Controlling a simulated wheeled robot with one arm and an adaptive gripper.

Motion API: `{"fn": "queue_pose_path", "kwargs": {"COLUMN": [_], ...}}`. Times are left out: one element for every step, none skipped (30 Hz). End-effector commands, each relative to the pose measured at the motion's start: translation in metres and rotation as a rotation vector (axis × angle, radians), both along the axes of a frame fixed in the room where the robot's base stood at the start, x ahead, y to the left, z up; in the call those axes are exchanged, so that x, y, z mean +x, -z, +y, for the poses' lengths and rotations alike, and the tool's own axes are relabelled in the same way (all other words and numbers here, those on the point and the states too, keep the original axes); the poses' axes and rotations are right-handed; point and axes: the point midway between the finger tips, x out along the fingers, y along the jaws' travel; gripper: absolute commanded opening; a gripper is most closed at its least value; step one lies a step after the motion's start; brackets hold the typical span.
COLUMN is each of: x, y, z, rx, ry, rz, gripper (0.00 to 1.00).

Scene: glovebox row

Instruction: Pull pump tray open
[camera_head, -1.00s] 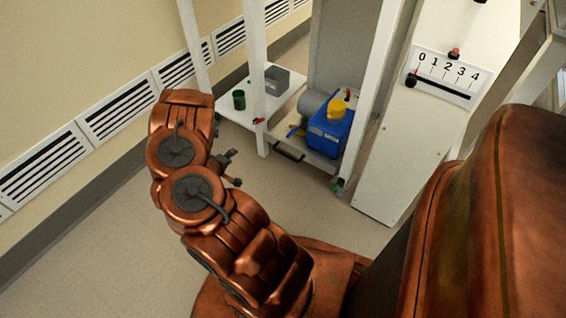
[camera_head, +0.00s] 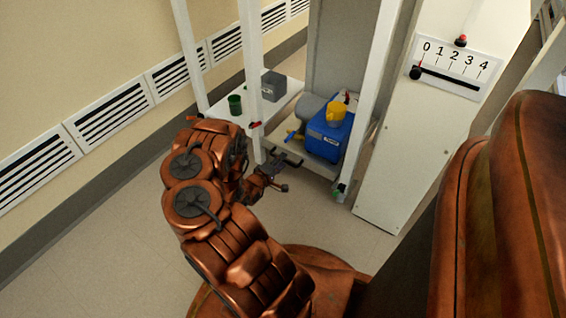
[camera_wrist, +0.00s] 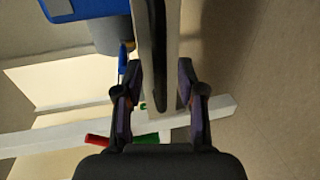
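The pump tray (camera_head: 322,169) is a pale low shelf between white posts, bearing a blue pump (camera_head: 325,137) with a yellow cup on top. A dark bar handle (camera_head: 293,160) sits at its front edge, partly hidden by my gripper (camera_head: 274,172). In the wrist view my gripper (camera_wrist: 159,72) is open, with one finger on each side of the dark handle (camera_wrist: 159,45) and the pale tray front. I cannot tell whether either finger touches the handle. The blue pump (camera_wrist: 85,8) shows at the top left there.
White posts (camera_head: 249,85) flank the tray. A neighbouring shelf holds a green cup (camera_head: 235,104) and a grey box (camera_head: 273,86). A white panel with a 0–4 scale (camera_head: 450,70) stands to the right. The floor (camera_head: 110,235) at left is clear.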

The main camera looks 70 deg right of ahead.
Motion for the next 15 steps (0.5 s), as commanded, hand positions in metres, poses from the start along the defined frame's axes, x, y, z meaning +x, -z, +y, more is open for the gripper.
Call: {"fn": "queue_pose_path", "kwargs": {"x": [-0.002,-0.002,-0.003,-0.003,-0.003,-0.004,-0.003,-0.004,-0.003,-0.003,-0.003,-0.003,-0.003,-0.003,-0.003], "y": [0.002,0.002,0.003,0.003,0.003,0.003,0.003,0.003,0.003,0.003,0.003,0.003,0.003,0.003,0.003], "z": [-0.006,-0.008,-0.011,-0.012,-0.013,-0.014,-0.015,-0.015,-0.016,-0.016,-0.016,-0.015,-0.015,-0.015,-0.015], "rx": [-0.003,-0.003,-0.003,-0.003,-0.003,-0.003,-0.003,-0.002,-0.002,-0.002,-0.002,-0.001,-0.001,-0.001,-0.001], "ry": [0.002,0.002,0.002,0.002,0.002,0.001,0.001,0.000,0.000,0.000,0.000,0.000,0.000,0.000,0.000], "rz": [-0.001,-0.001,-0.001,-0.001,0.000,0.000,0.001,0.000,0.000,0.000,0.000,0.000,0.000,0.000,0.000], "gripper": [0.39,0.39,0.39,0.39,0.39,0.39,0.39,0.39,0.39,0.39,0.39,0.39,0.39,0.39,0.37]}}
